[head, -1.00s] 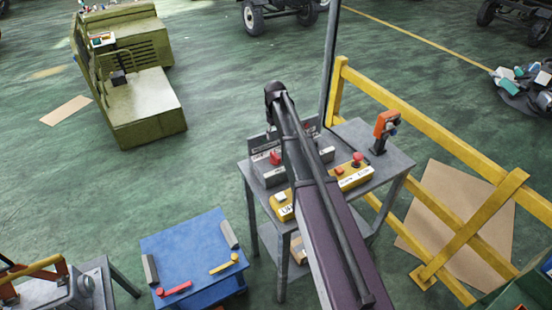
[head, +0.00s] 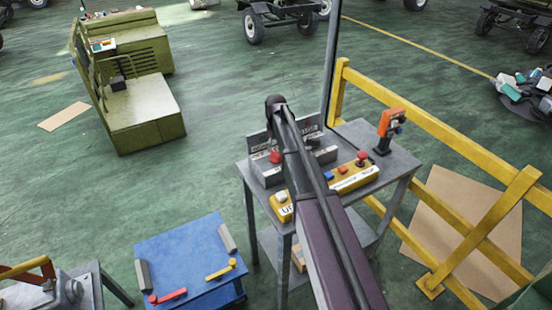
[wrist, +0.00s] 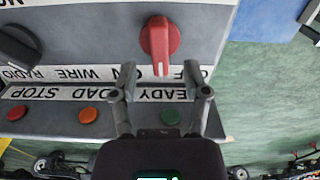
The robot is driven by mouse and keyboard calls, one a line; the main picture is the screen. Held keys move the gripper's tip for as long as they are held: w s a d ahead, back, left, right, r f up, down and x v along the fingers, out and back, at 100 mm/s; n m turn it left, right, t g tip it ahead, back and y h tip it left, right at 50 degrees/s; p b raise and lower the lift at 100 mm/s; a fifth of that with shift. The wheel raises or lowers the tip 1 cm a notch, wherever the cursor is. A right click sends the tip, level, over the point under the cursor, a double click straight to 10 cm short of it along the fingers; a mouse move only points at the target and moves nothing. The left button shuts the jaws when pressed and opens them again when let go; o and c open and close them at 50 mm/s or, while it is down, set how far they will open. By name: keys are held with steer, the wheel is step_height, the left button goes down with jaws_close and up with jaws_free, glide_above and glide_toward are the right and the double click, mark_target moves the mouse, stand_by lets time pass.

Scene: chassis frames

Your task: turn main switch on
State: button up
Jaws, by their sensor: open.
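The main switch looks to be the red rotary knob (wrist: 160,42) on the sloped face of a grey control box (wrist: 95,32). Its narrow, white-marked end points down in the wrist view, toward an upside-down label strip (wrist: 75,73) whose words are partly hidden by my fingers. My gripper (wrist: 158,88) is open, with one finger either side of the knob's lower end, and nothing is between them. I cannot tell whether they touch the knob. In the head view the red knob (head: 275,157) shows left of my arm, and my fingers are hidden.
A black knob (wrist: 18,48) is beside the red one; red, orange and green lamps (wrist: 171,117) line the lower edge. The grey table (head: 385,180) also bears yellow button boxes (head: 352,178) and an orange device (head: 390,123). A yellow railing (head: 440,125) stands right.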

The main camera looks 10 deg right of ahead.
mark_target(276, 153)
steer(key=shift+f+b, duration=1.7)
steer(key=shift+f, duration=0.3)
steer(key=shift+c, duration=0.2)
jaws_close()
